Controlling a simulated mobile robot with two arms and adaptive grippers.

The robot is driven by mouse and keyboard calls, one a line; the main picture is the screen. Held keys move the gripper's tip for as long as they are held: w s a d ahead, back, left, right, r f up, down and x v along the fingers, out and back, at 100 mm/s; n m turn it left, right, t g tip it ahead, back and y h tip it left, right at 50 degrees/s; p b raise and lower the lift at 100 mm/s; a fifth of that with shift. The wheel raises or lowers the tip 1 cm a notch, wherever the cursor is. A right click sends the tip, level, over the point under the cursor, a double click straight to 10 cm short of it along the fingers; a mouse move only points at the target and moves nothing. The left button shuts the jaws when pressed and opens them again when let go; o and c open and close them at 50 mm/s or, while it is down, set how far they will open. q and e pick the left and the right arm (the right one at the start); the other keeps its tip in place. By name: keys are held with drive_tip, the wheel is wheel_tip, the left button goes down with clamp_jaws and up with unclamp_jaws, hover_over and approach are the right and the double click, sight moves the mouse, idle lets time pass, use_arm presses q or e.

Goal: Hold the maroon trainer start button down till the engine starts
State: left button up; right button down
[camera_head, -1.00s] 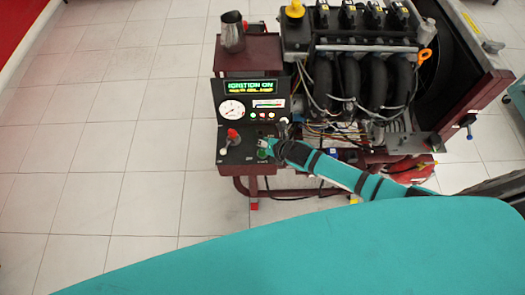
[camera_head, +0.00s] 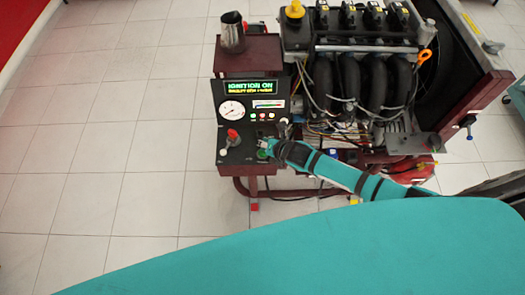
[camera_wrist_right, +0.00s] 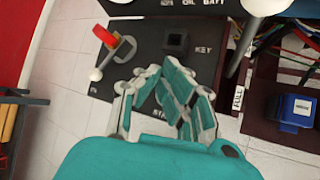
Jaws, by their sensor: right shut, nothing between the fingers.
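The maroon trainer (camera_head: 262,60) stands in the middle of the head view, with its black control panel (camera_head: 227,155) facing me. A green round spot, seemingly the start button (camera_head: 263,154), shows on the panel beside my fingertips. My right gripper (camera_head: 268,147) reaches in from the right and is shut and empty, low at the panel. In the right wrist view my gripper (camera_wrist_right: 160,85) is over a partly covered label beginning "STA". The fingers hide the button there, so I cannot tell whether it is pressed. The display (camera_head: 250,88) reads "IGNITION ON". My left gripper is out of view.
A red-knobbed lever (camera_head: 232,134) stands left of my fingers; it also shows in the right wrist view (camera_wrist_right: 103,37). The key switch (camera_wrist_right: 177,42) is just beyond the fingertips. A metal jug (camera_head: 232,37) sits on the top shelf. Engine and wires (camera_head: 350,85) fill the right side.

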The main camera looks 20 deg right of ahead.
drive_tip(key=shift+f, duration=0.15)
drive_tip(key=shift+f, duration=0.3)
drive_tip(key=shift+f+b, duration=0.55)
drive_tip(key=shift+f, duration=0.05)
idle(1.9)
idle(0.9)
drive_tip(key=shift+r+p, duration=1.05)
wheel_tip(320, 180, up, 5)
drive_tip(key=p, duration=0.5)
drive_tip(key=shift+r, duration=0.1)
